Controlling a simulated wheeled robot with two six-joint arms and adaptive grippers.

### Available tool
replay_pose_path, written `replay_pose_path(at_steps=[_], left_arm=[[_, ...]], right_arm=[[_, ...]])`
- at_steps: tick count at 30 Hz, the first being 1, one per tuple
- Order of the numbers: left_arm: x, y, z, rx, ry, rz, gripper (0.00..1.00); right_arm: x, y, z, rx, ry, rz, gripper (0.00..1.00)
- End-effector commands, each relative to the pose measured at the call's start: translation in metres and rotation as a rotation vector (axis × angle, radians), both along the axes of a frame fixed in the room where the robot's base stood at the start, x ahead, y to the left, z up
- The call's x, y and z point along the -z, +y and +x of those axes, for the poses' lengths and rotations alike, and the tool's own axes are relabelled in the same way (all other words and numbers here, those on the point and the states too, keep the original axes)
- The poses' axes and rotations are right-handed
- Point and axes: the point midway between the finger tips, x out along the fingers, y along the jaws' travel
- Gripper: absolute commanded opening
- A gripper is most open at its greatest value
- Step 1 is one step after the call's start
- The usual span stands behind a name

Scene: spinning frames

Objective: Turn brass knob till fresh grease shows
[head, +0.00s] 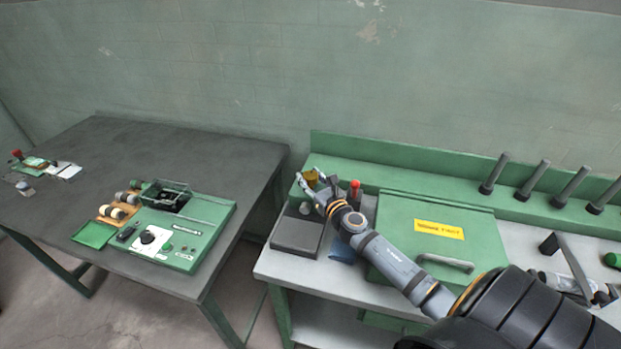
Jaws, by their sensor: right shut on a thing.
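The brass knob (311,177) shows as a small yellow-brown shape at the left end of the green bench, against the low green back ledge. My right gripper (312,183) reaches in from the lower right and is shut on the knob. The fingers cover part of the knob. At this size I cannot make out any grease. My left gripper is out of view.
A red-topped item (354,188) stands close beside my right wrist. A dark grey block (297,234) lies just in front. A green lidded box (390,215) with a handle sits under my forearm. Dark pegs (536,178) line the ledge. A green instrument (185,240) is on the left table.

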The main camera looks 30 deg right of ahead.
Motion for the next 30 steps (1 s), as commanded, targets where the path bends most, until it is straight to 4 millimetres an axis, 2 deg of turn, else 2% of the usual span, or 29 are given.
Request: replay_pose_path(at_steps=[8,16,30], left_arm=[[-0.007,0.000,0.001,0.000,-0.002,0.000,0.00],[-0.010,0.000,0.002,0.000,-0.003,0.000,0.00],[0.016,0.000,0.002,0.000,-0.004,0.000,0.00]], right_arm=[[-0.002,0.001,0.000,0.098,-0.002,0.006,0.12],[0.000,0.002,0.001,0.322,-0.001,0.009,0.12],[0.003,0.001,0.001,0.769,-0.002,0.004,0.12]])
